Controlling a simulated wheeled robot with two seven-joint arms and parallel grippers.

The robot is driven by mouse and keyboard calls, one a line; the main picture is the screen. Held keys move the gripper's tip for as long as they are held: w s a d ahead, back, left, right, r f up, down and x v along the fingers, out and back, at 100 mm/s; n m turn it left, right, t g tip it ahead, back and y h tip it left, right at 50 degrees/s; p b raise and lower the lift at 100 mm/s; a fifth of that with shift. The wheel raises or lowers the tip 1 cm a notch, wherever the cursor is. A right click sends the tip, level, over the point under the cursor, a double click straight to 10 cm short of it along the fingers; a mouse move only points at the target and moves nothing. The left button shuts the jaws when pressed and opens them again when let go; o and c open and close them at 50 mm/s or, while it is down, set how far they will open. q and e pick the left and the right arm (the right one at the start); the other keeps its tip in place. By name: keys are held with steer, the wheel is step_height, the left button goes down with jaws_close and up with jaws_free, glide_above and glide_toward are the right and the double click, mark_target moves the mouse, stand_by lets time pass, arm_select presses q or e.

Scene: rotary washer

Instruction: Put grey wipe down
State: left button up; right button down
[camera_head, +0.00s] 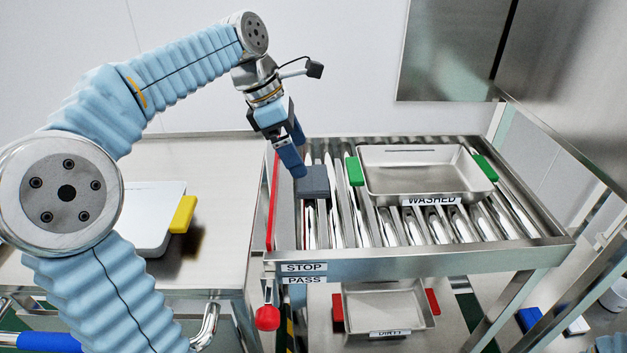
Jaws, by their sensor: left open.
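The grey wipe (313,181) is a dark grey block on the metal rollers, at the left end of the roller rack. My left gripper (297,172) points down at the wipe's left side, with its blue fingers open. The fingertips are at or very close to the wipe; I cannot tell whether they touch it. The far finger is partly hidden. My right gripper is not in view.
A metal tray with green handles (420,178) marked WASHED stands on the roller rack (455,253). Below is a tray with red handles (387,308). A red bar (272,205) edges the rack's left side. A white lidded item with a yellow handle (183,214) lies left.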

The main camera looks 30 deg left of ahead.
mark_target(316, 177)
arm_select(q)
steer(key=x, duration=0.6)
steer(key=shift+d+f, duration=0.15)
steer(key=shift+d, duration=0.2)
steer(key=c, duration=0.8)
steer(key=shift+r, duration=0.55)
step_height(316, 177, up, 3)
steer(key=shift+s+f, duration=0.1)
steer(key=shift+f, duration=0.1)
steer(key=s+d+r, duration=0.2)
steer(key=s+r, duration=0.1)
steer(key=s, duration=0.1)
steer(key=s+d+r, duration=0.5)
steer(key=s+r, duration=0.1)
steer(key=s, duration=0.1)
steer(key=shift+s+d+r+b, duration=0.2)
steer(key=shift+s+d+b, duration=0.05)
steer(key=shift+s+b, duration=0.1)
